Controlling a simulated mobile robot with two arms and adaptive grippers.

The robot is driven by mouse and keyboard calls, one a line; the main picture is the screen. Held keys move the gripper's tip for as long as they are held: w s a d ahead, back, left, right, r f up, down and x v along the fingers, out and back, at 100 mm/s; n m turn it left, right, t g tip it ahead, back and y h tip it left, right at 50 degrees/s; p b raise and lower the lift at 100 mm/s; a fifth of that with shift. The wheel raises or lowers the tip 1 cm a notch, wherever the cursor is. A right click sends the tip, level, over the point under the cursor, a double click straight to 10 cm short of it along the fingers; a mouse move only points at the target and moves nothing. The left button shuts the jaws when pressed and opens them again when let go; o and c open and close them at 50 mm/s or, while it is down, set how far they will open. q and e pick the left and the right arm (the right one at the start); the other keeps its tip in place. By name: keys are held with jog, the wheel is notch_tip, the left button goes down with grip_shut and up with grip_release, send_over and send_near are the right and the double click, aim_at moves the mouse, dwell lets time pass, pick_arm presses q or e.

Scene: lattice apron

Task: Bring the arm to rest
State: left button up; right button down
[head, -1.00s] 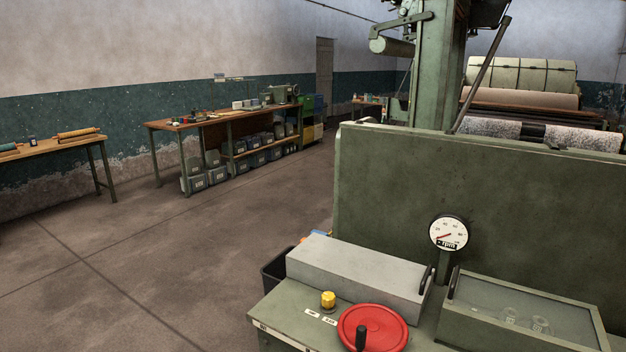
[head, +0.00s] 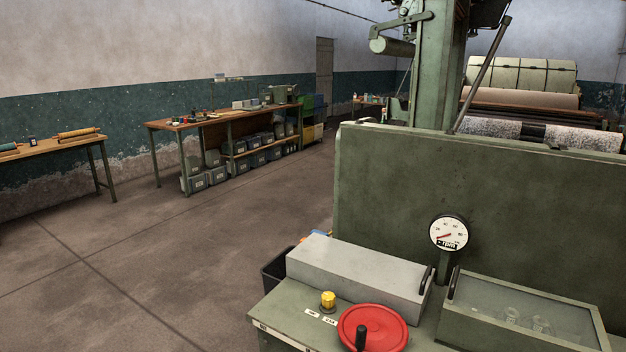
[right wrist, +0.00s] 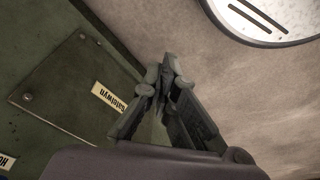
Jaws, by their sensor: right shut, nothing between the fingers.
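My right gripper (right wrist: 168,72) shows in the right wrist view, with its dark fingertips together and nothing between them. Beside it on the left is a dark green panel with a bolted cover plate (right wrist: 75,95) and a cream label (right wrist: 108,97). The gripper looks apart from the panel. Neither of my arms shows in the head view, and my left gripper is in no view.
In the head view, a green machine panel (head: 480,190) stands close on the right. Its bench carries a red handwheel (head: 373,328), a yellow knob (head: 328,299), a grey box (head: 355,275) and a dial (head: 449,232). Open floor (head: 150,260) lies left, before a workbench (head: 215,121).

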jog(key=s+d+f+g, duration=0.1)
jog(key=s+d+f, duration=0.2)
jog(key=s+f, duration=1.2)
jog(key=shift+s, duration=0.65)
